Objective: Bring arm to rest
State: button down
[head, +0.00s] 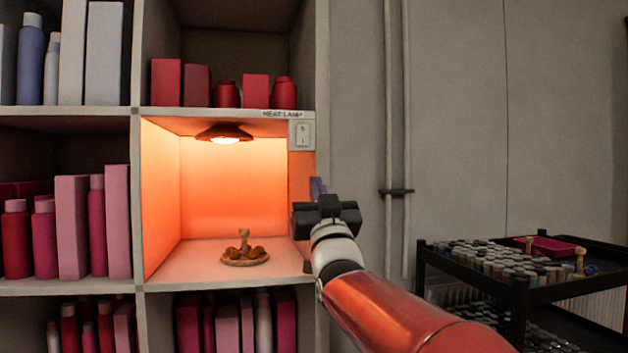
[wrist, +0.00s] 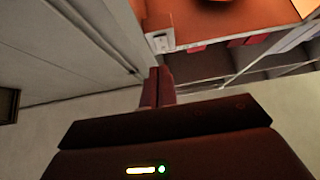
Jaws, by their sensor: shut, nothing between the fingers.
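My arm (head: 390,308) reaches up from the lower right in the head view. My gripper (head: 318,187) is at the right edge of the lit shelf bay, just below the switch. In the wrist view its fingers (wrist: 158,88) are together with nothing between them. A small round turntable (head: 245,259) with several brown pieces and a pale upright knob stands on the lit bay's floor, left of my gripper and apart from it.
A heat lamp (head: 224,134) glows in the bay. A switch (head: 302,135) is on the frame at its right. Shelves around hold bottles and boxes. A black cart (head: 520,284) with several small jars and a pink tray (head: 548,246) stands at right. Wall pipes (head: 397,130) run behind my arm.

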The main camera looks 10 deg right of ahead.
jog(key=shift+s+f, duration=0.15)
jog(key=shift+f, duration=0.05)
jog(key=s+f+g+p, duration=0.7)
jog(key=s+f+g, duration=1.3)
jog(key=s+f, duration=1)
notch_tip(320, 180, down, 3)
jog(key=shift+s+a+f+p, duration=0.1)
jog(key=shift+s+a+p, duration=0.05)
jog(key=shift+s+p, duration=0.25)
